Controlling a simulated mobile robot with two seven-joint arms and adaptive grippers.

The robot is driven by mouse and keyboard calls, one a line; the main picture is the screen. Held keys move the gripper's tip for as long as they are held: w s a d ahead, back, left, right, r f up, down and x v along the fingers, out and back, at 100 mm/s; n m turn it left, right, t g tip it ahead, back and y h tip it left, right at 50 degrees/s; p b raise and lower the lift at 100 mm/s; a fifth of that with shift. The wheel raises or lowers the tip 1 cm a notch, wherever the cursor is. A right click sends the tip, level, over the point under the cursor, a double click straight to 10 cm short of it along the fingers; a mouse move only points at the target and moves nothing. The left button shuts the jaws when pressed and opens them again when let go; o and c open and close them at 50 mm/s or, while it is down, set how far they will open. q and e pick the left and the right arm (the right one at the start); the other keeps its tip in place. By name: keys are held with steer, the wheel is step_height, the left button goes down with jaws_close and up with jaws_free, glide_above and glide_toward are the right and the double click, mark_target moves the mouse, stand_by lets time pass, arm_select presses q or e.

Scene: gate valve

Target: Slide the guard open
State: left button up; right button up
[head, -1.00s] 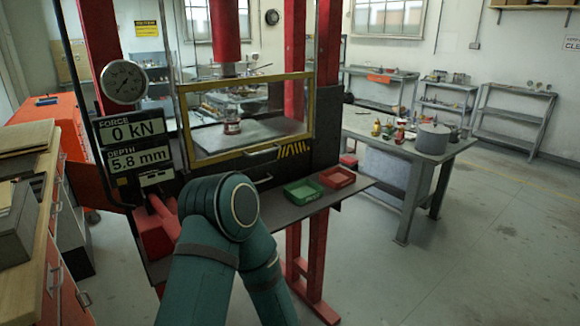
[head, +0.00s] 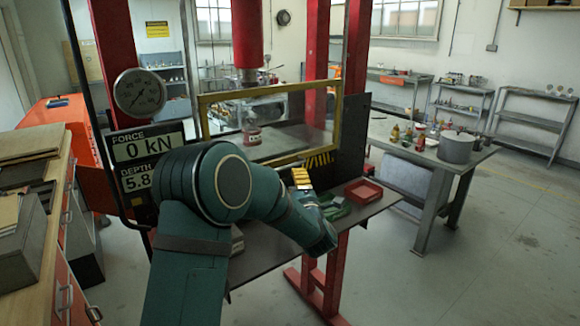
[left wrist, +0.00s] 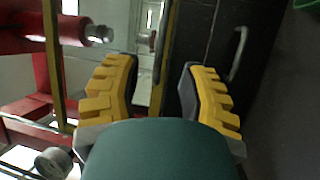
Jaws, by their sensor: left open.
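The guard is a clear panel in a yellow frame (head: 270,90) across the front of the red press, in front of the work area. Its lower bar (head: 280,160) is partly hidden by my left arm. In the left wrist view the yellow frame bar (left wrist: 168,55) runs upright, with a metal handle (left wrist: 160,42) beside it. My left gripper (left wrist: 160,70) is open and empty, its yellow fingers spread on either side of the line toward that handle. In the head view my left gripper (head: 301,178) is partly seen just below the guard's lower right. My right gripper is not in view.
A second handle (left wrist: 238,55) sits on the dark panel below the guard. A green tray (head: 338,210), partly hidden, and a red tray (head: 363,191) lie on the press shelf. A gauge and displays stand left. A bench with a pot (head: 456,148) stands right.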

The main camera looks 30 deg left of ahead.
mark_target(290, 167)
arm_select(q)
steer(key=x, duration=0.8)
steer(key=shift+w+a, duration=0.15)
steer(key=shift+w, duration=0.05)
steer(key=shift+c, duration=0.4)
jaws_close()
